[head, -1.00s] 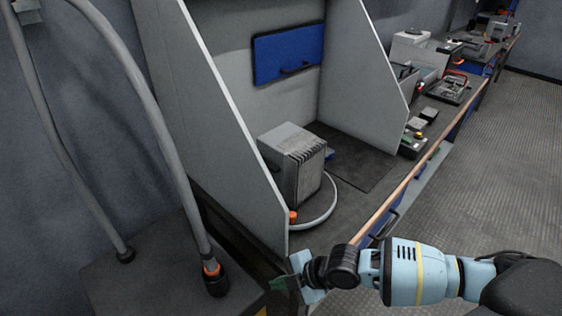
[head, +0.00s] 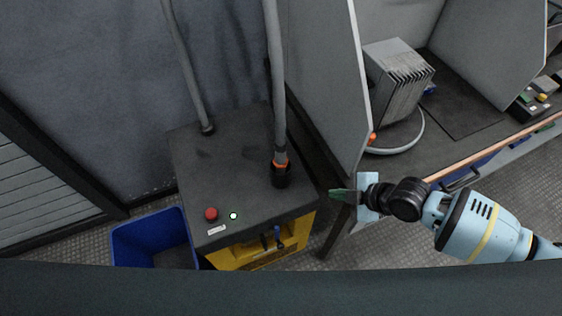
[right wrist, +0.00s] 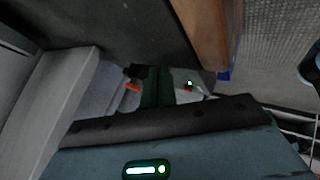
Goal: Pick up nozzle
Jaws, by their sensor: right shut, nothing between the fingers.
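The nozzle (head: 281,174) is a black cylinder with an orange ring, at the lower end of a thick grey hose. In the head view it stands upright on the dark top of a yellow-sided cabinet (head: 240,205). My right gripper (head: 340,195) is to the right of the nozzle, just past the cabinet's right edge and apart from it. Its green fingers point left and are shut and empty. In the right wrist view the fingers (right wrist: 157,86) show with a small orange part (right wrist: 132,87) to their left; I cannot tell if it is the nozzle's ring. My left gripper is out of view.
A blue bin (head: 150,238) stands left. A grey partition (head: 325,85) and a finned block (head: 398,80) are at right.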

